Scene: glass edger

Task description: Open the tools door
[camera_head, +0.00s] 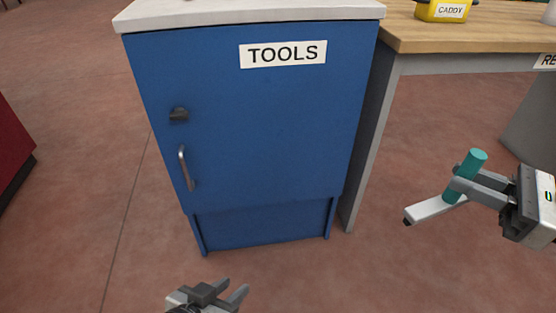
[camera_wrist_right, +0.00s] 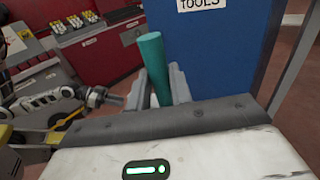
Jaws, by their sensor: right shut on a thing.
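The blue tools cabinet (camera_head: 260,125) bears a white TOOLS label (camera_head: 283,54) on its door, which looks closed. The grip also shows in the right wrist view (camera_wrist_right: 152,62).
A wooden-topped bench (camera_head: 480,32) adjoins the cabinet on the right, with a yellow caddy (camera_head: 441,10) on it. A red unit (camera_head: 10,142) stands at the left edge. The floor (camera_head: 100,240) before the cabinet is clear.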

